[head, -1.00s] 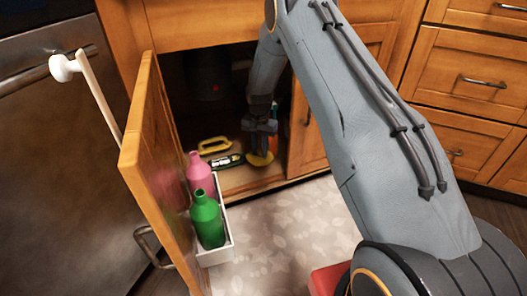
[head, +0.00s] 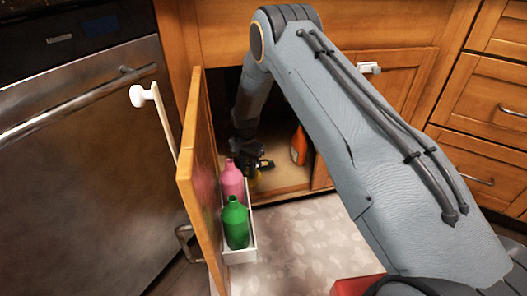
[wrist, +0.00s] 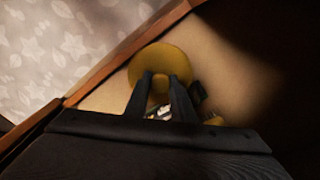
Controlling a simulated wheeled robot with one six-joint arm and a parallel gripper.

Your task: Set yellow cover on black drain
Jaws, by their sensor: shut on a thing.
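My gripper (wrist: 160,76) is shut on the yellow cover (wrist: 161,57), a round yellow disc at the fingertips in the wrist view. The disc is just above or at the tan cabinet floor; I cannot tell whether it touches. In the head view my gripper (head: 246,158) is inside the open cabinet, behind the pink bottle. Only a small yellow patch shows below it there, and I cannot tell whether that is the cover. I see no black drain in either view.
The open cabinet door (head: 201,170) stands at the left, with a pink bottle (head: 232,180) and a green bottle (head: 236,225) in its white rack (head: 241,256). An orange bottle (head: 299,147) stands inside at the right. Yellow and dark items lie beside my gripper.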

